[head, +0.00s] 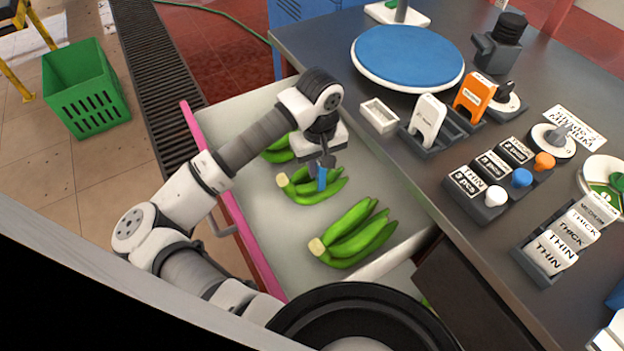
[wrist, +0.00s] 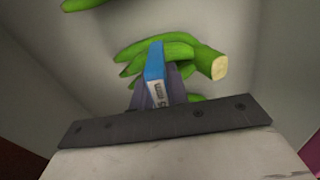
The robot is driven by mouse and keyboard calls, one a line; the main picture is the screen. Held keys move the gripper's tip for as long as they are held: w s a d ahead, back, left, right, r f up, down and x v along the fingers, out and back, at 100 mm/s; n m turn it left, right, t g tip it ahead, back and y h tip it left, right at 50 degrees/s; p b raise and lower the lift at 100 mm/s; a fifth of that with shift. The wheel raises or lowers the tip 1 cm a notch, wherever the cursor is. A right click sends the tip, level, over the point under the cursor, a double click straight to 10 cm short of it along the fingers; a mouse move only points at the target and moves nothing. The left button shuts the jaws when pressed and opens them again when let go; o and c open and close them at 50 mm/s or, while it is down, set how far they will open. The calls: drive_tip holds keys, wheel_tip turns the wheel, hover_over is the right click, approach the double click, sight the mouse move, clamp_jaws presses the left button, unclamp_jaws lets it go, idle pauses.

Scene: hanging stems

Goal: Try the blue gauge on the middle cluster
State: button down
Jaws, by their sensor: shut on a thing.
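My gripper (head: 320,164) is shut on the blue gauge (head: 321,179) and holds it over the open drawer. The middle cluster (head: 300,189) of green bananas lies right under the gauge. In the wrist view the blue gauge (wrist: 154,66) points at the middle cluster (wrist: 190,54), and its tip overlaps a banana. I cannot tell whether it touches. A near cluster (head: 352,238) lies nearer the camera in the drawer. A far cluster (head: 279,150) is partly hidden behind my arm.
The drawer (head: 250,210) has a pink front edge. On the dark counter stand a white gauge (head: 428,118) and an orange gauge (head: 473,97) in holders, a blue round plate (head: 408,57), and label blocks with knobs (head: 494,178). A green crate (head: 85,88) stands on the floor.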

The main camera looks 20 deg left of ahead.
drive_tip(key=shift+r+p, duration=1)
drive_tip(key=shift+r, duration=2.4)
drive_tip(key=shift+f, duration=0.15)
